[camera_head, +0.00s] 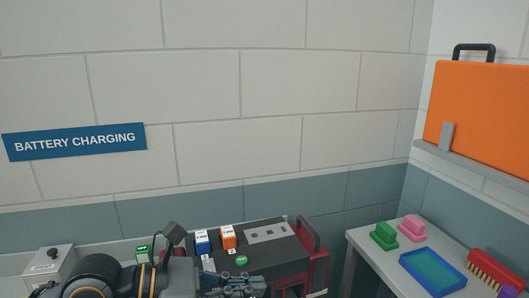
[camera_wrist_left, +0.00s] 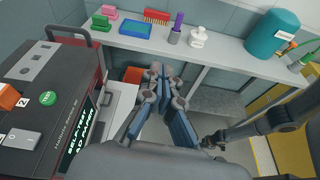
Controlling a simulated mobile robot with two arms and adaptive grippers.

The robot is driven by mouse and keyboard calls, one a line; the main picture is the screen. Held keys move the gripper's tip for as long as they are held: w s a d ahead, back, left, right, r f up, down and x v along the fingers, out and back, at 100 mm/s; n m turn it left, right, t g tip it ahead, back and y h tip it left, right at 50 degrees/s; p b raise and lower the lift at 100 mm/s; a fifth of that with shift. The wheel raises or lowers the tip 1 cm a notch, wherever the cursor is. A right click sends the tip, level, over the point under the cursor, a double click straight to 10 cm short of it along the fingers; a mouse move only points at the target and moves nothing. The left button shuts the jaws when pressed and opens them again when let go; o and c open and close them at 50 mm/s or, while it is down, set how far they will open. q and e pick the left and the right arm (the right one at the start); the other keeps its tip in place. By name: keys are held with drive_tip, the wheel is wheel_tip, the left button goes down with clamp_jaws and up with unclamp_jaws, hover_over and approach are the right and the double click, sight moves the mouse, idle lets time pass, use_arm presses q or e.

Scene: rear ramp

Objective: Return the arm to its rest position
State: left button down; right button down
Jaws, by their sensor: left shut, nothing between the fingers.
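My left gripper (camera_head: 240,284) is at the bottom of the head view, in front of the charging unit (camera_head: 265,236). In the left wrist view its blue-padded fingers (camera_wrist_left: 163,78) are shut with nothing between them, in the open space beside the unit (camera_wrist_left: 68,75) and before the shelf bench. The gripper appears clear of both. My left arm comes in from the lower left of the head view and hides part of the charging area. My right gripper is not visible.
A blue battery (camera_head: 202,240), orange battery (camera_head: 228,236) and green battery (camera_head: 143,254) stand around the unit. The right bench (camera_head: 369,250) holds a blue tray (camera_head: 432,271), green and pink blocks and a brush. An orange case (camera_head: 480,105) rests on a wall shelf.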

use_arm(q)
wheel_tip(320, 180, up, 8)
drive_tip(key=s+d+n+t+h, duration=0.1)
drive_tip(key=s+n+t+h, duration=0.15)
drive_tip(key=n+h, duration=0.45)
drive_tip(key=w+a+n+t+y, duration=0.3)
drive_tip(key=a+n+t+y, duration=0.3)
drive_tip(key=n, duration=0.5)
drive_tip(key=w+a+n+t+y, duration=0.4)
drive_tip(key=n+t, duration=0.5)
drive_tip(key=n, duration=0.1)
drive_tip(key=s+a+f+n+g+y, duration=0.1)
drive_tip(key=a+f+n+g+y, duration=0.2)
drive_tip(key=a+f+n+y, duration=0.45)
drive_tip(key=a+f+n+g+y, duration=0.4)
drive_tip(key=f+n, duration=0.5)
drive_tip(key=f, duration=0.5)
drive_tip(key=s+d+f+n+g, duration=0.1)
drive_tip(key=s+f+n+g, duration=0.2)
drive_tip(key=s+f+g, duration=0.5)
drive_tip(key=s+d+f+n+g, duration=0.2)
drive_tip(key=s+f+g, duration=0.1)
drive_tip(key=s+f, duration=0.85)
wheel_tip(320, 180, down, 25)
drive_tip(key=s+g, duration=0.2)
drive_tip(key=s+a+f+g, duration=0.1)
drive_tip(key=s+a+f, duration=0.2)
drive_tip(key=s+f, duration=1.4)
drive_tip(key=shift+s+f, duration=0.25)
drive_tip(key=shift+f, duration=0.05)
